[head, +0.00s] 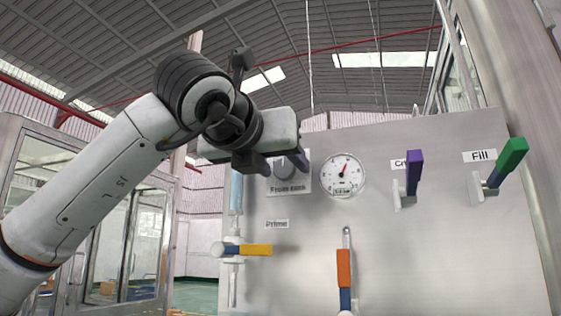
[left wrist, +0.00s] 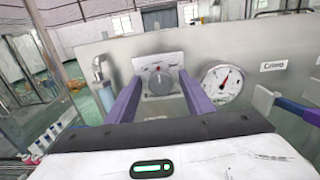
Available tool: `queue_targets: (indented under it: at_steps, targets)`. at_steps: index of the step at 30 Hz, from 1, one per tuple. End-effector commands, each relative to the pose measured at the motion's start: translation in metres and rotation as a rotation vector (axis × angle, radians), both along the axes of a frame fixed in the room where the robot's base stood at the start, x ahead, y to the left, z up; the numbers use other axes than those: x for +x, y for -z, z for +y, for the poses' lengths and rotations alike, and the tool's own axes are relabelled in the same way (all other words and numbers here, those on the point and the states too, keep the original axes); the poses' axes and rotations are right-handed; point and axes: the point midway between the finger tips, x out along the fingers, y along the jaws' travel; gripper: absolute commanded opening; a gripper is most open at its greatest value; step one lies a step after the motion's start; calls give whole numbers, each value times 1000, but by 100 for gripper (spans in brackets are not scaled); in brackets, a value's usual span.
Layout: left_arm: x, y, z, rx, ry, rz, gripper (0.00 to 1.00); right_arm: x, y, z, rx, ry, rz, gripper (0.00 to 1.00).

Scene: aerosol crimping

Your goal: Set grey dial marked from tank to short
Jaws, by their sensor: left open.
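The grey dial (left wrist: 159,83) sits on a pale square plate (left wrist: 146,62) on the upright panel. In the left wrist view it lies between the tips of my two purple fingers, with a small red mark at its top. In the head view the dial (head: 286,171) is partly hidden by my left gripper (head: 280,164), and the label "From tank" is readable below it. My left gripper is open in front of the dial, one finger on either side; I cannot tell whether they touch it. My right gripper is not in view.
A round gauge (head: 342,175) is just right of the dial. Purple (head: 414,172) and green (head: 508,161) handles stick out farther right. A yellow-and-blue handle (head: 248,250) and an orange-and-blue handle (head: 344,270) are below. A clear tube (head: 237,192) runs at the panel's left edge.

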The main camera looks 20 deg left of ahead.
Motion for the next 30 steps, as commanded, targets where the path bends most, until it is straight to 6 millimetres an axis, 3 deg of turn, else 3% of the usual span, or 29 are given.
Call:
queue_targets:
  at_steps: [3,11,20,30]
  targets:
    - [0,0,0,0,0,0,48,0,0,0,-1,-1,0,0]
    - [0,0,0,0,0,0,6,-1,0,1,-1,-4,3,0]
    - [-1,0,0,41,0,-1,6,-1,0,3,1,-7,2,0]
    - [-1,-1,-1,266,0,-10,7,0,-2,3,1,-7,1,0]
